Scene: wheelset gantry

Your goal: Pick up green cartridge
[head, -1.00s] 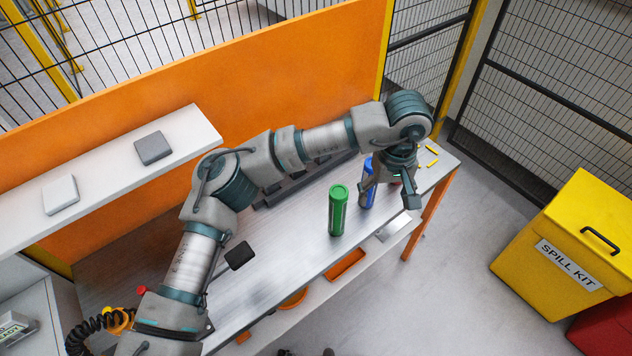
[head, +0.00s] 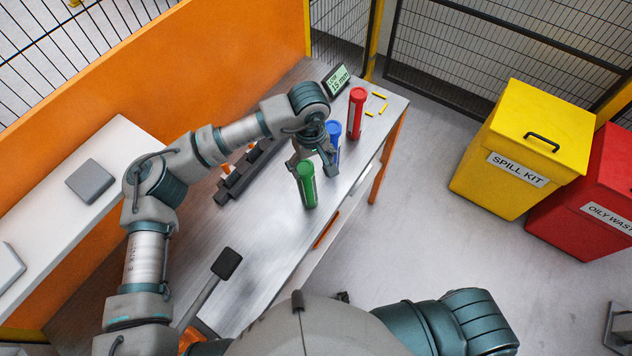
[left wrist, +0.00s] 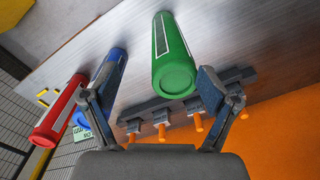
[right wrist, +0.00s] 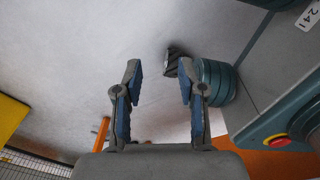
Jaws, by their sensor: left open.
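The green cartridge (head: 307,185) stands upright on the metal bench, near its front edge. My left gripper (head: 312,164) is open and empty just above and beside it, partly in front of the blue cartridge (head: 333,136). In the left wrist view the green cartridge (left wrist: 172,58) shows between the two spread fingers (left wrist: 161,76), closer to the right finger. I cannot tell whether they touch it. My right gripper (right wrist: 160,68) is open and empty over the floor in the right wrist view. It is out of the head view.
A red cartridge (head: 356,113) stands behind the blue one, beside a small display (head: 337,80). A dark rack (head: 244,172) lies along the back of the bench. A white shelf (head: 105,160) is at left. Yellow (head: 525,140) and red bins (head: 595,190) stand on the floor at right.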

